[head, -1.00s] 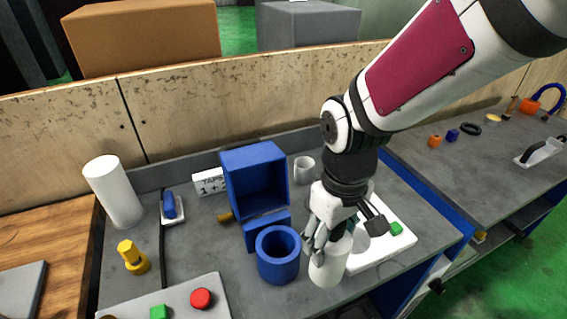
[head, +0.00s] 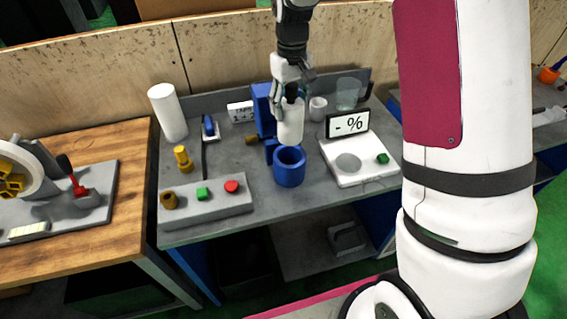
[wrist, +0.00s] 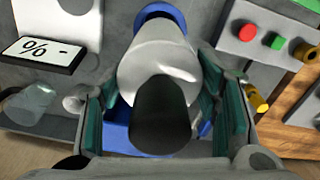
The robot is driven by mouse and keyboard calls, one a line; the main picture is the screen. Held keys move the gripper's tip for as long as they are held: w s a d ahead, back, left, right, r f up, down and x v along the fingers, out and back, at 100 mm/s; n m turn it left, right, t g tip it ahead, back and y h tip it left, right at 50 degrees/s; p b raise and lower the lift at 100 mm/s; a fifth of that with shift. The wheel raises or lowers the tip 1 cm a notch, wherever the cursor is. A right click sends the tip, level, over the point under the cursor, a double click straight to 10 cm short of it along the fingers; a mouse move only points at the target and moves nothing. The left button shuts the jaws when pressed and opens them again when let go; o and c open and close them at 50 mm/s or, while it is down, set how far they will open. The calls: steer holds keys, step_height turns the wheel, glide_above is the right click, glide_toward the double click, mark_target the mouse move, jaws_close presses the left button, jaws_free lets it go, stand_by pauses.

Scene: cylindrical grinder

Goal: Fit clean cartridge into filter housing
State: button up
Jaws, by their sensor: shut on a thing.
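My gripper (head: 291,92) is shut on a white cylindrical cartridge (head: 290,128), which hangs roughly upright. In the wrist view the cartridge (wrist: 155,62) sits between the green-padded fingers (wrist: 160,112), with a dark end towards the camera. The filter housing, an open-topped blue cup (head: 289,175), stands on the grey bench. The cartridge's lower end appears just above or behind the housing's rim; the exact gap cannot be told. In the wrist view part of the blue housing rim (wrist: 163,10) shows past the cartridge's far end.
A blue box (head: 262,102) stands behind the housing. A white scale (head: 362,172) with a display (head: 348,124) is to its right. A panel with red and green buttons (head: 206,207) lies front left. A white roll (head: 168,112) stands at the back left.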

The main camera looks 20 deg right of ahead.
step_height(320, 180, down, 16)
steer(key=shift+b, duration=1.2)
steer(key=shift+f, duration=0.1)
steer(key=o, duration=1.4)
